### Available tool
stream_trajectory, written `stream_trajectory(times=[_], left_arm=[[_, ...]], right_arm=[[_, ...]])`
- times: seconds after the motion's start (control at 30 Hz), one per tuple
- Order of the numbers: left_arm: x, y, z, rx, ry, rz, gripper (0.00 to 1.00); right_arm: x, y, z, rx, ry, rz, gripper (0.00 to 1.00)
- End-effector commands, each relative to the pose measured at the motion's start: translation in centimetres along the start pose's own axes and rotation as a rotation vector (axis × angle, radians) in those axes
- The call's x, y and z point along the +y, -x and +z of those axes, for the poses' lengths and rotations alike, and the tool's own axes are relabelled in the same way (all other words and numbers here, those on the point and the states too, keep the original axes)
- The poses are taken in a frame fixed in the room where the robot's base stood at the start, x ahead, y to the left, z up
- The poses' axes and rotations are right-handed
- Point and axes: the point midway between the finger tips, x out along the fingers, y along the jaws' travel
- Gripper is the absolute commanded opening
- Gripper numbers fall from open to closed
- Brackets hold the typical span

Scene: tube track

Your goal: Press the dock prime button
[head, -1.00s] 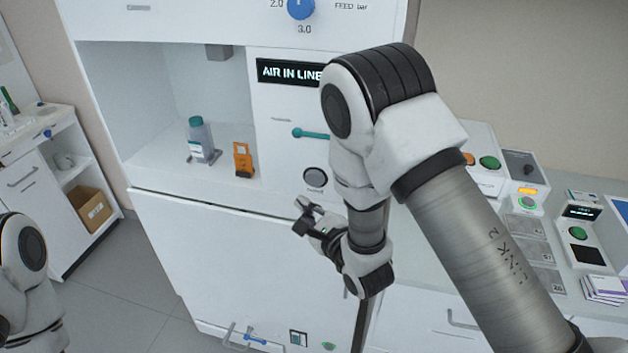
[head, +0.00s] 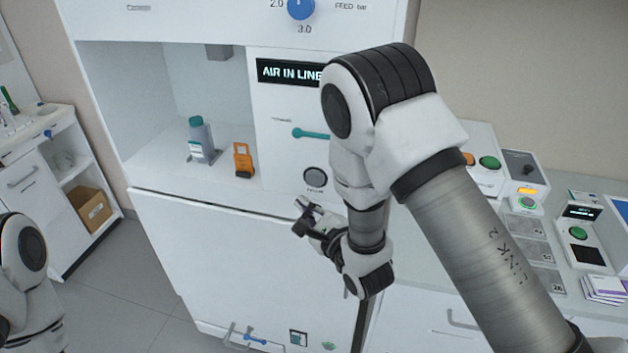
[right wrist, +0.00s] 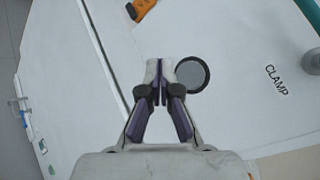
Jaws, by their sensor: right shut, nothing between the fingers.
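A round dark grey button (head: 315,177) sits on the white front panel of the cabinet, below the teal lever. A small label under it is too blurred to read surely. In the right wrist view the same button (right wrist: 192,74) lies just right of the fingertips. My right gripper (head: 300,212) is shut and empty, in front of the panel, a little below and left of the button in the head view. Its closed fingertips (right wrist: 160,66) show beside the button's edge; whether they touch the panel I cannot tell. My left gripper is not in view.
A teal lever (head: 311,134), labelled CLAMP in the wrist view, is above the button. A display reads AIR IN LINE (head: 288,72). A capped bottle (head: 198,140) and an orange clip-like part (head: 242,160) stand in the left bay. Green buttons (head: 489,162) are on the right counter.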

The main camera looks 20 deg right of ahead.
Motion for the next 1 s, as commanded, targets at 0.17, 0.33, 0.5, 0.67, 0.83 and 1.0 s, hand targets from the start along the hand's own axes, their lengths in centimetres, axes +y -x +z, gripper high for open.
stream_trajectory(times=[0.17,0.33,0.5,0.67,0.83,1.0], left_arm=[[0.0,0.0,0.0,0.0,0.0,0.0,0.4],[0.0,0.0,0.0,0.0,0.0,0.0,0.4],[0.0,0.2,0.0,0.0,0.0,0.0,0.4],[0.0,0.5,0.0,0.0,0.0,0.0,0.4],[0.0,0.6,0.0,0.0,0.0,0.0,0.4],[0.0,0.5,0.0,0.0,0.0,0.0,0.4]], right_arm=[[0.0,0.0,-0.1,0.005,0.24,-0.001,0.0],[0.2,0.7,-0.5,0.033,0.742,0.014,0.0],[0.8,1.6,-0.1,0.04,1.275,0.052,0.0],[1.7,2.5,0.9,0.021,1.609,0.086,0.0],[2.0,2.7,1.9,-0.001,1.631,0.083,0.0],[2.0,2.7,1.9,-0.001,1.628,0.083,0.0]])
